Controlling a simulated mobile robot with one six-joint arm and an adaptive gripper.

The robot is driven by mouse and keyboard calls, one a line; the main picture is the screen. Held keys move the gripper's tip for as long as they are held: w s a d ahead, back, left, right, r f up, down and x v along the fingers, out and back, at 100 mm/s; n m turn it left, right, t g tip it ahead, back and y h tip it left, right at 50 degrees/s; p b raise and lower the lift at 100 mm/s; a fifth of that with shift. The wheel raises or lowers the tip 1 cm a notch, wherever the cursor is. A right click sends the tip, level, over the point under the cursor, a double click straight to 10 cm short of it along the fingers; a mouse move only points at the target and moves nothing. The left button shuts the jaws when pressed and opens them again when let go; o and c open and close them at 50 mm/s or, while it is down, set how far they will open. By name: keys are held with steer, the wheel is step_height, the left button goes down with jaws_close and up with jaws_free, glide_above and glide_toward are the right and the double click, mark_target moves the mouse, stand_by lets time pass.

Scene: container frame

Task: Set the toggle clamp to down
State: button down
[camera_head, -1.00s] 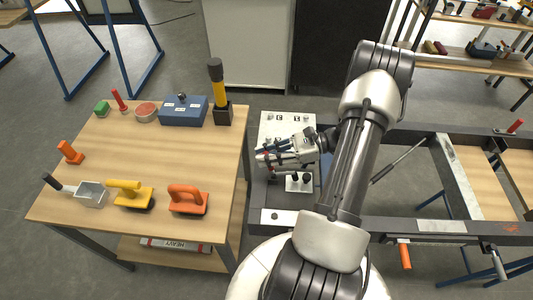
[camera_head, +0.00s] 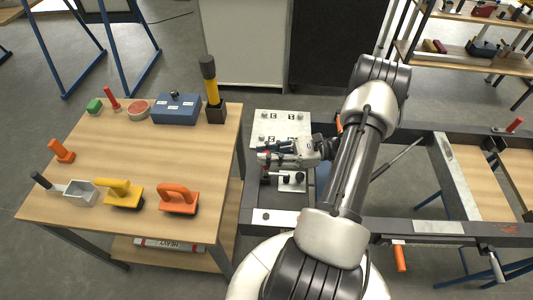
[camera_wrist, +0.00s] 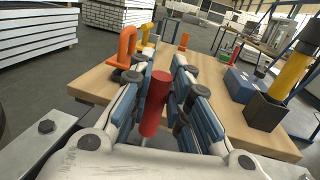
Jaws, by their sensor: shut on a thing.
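The toggle clamp (camera_head: 291,180) sits on a pale plate at the left end of the dark frame, under and in front of my gripper. Its red handle (camera_wrist: 156,103) stands between the blue-padded fingers in the wrist view. My gripper (camera_head: 268,156) is shut on this handle, and its fingers point left toward the wooden table. In the head view the fingers cover most of the handle, and only small bits of red show. The lower linkage of the clamp is partly hidden, so its exact angle is hard to tell.
A light plate with markings (camera_head: 281,122) lies just behind the gripper. The wooden table (camera_head: 130,160) at left holds an orange float (camera_head: 178,193), a yellow float (camera_head: 118,187), a blue box (camera_head: 176,108) and a yellow-handled tool in a dark holder (camera_head: 216,112). A narrow gap separates table and frame.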

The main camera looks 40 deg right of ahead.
steer(key=c, duration=1.5)
jaws_free()
steer(key=shift+d, duration=0.1)
steer(key=v, duration=1.2)
steer(key=shift+s, duration=0.1)
